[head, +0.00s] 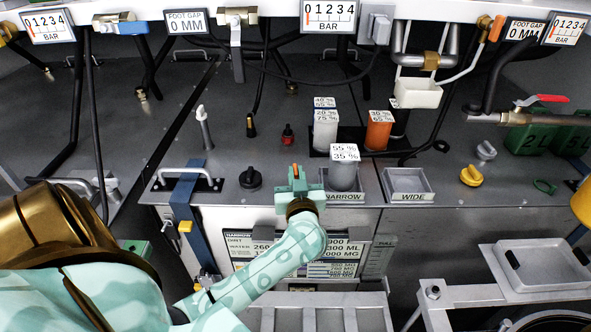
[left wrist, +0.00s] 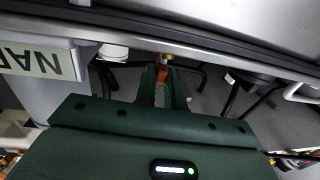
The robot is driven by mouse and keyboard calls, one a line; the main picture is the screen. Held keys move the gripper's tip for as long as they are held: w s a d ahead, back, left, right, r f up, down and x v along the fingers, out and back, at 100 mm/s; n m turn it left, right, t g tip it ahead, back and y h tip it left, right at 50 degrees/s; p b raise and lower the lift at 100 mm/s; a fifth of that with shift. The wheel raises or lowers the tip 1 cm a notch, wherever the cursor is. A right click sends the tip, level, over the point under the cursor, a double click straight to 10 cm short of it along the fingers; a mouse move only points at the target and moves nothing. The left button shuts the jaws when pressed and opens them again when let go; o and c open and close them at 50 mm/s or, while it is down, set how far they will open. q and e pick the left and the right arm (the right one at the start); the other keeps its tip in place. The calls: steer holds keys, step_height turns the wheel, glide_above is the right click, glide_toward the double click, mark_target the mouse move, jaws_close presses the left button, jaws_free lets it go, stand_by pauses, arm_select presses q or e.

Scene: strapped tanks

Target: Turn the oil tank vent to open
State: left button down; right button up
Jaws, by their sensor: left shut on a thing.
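My left gripper (head: 297,181) is at the front edge of the dark counter, just left of the NARROW tray (head: 345,197). Its fingers are shut on a small orange part (head: 295,170). In the left wrist view the orange part (left wrist: 160,92) shows between the green fingers (left wrist: 162,88), with a brass-coloured fitting (left wrist: 165,58) beyond them. The fingers hide most of the part, and I cannot tell whether it is the oil tank vent or how it is turned. My right gripper is not in view.
A black knob (head: 251,178) is left of the gripper. A yellow knob (head: 472,176) and a grey knob (head: 486,150) are at right. Hoses hang behind.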

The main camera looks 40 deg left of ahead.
arm_select(q)
steer(key=c, duration=1.5)
jaws_free()
steer(key=p+v, duration=0.7)
steer(key=v, duration=0.9)
steer(key=shift+d+p, duration=0.2)
steer(key=shift+p, duration=0.1)
